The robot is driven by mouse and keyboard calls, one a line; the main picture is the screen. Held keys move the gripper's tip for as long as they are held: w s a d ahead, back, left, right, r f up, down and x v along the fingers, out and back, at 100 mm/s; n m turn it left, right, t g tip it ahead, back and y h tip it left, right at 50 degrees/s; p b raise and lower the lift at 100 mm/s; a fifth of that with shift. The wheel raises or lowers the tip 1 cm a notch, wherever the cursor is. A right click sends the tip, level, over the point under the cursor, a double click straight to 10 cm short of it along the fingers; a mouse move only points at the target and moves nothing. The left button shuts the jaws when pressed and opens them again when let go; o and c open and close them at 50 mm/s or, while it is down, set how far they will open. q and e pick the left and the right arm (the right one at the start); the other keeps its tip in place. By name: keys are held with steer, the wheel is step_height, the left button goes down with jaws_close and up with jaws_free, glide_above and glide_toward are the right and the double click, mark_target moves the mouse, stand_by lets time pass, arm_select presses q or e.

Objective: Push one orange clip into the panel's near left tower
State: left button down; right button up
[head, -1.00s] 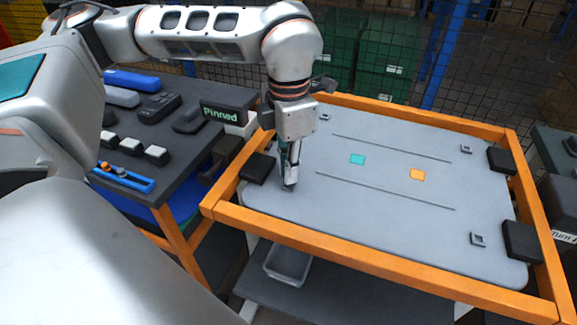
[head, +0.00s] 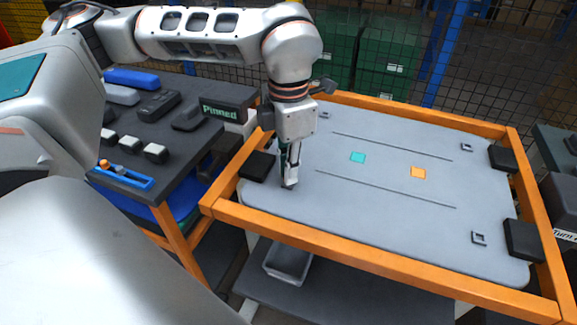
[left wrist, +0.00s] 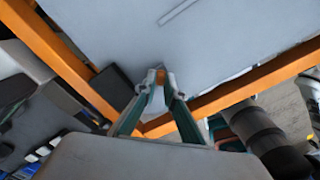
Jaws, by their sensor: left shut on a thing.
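The grey panel (head: 380,230) lies flat inside an orange frame. My left gripper (head: 289,184) points down at the panel's near left corner, where its fingertips hide the near left tower. In the left wrist view, its fingers (left wrist: 160,76) are shut on a small orange clip (left wrist: 160,77), close over the panel's surface (left wrist: 210,35). I cannot tell whether the clip touches or sits in the tower. Other towers show at the far left (head: 324,116), far right (head: 466,147) and near right (head: 479,238). My right gripper is not in view.
The orange frame (head: 380,275) rises around the panel, with black blocks (head: 523,240) at its sides. A dark table on the left holds a blue tray (head: 125,178) with an orange piece (head: 104,163). A grey bin (head: 288,262) sits below.

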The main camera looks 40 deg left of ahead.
arm_select(q)
steer(key=shift+f, duration=0.55)
stand_by(0.4)
steer(key=c, duration=2)
jaws_free()
steer(key=shift+c, duration=0.2)
step_height(320, 180, up, 12)
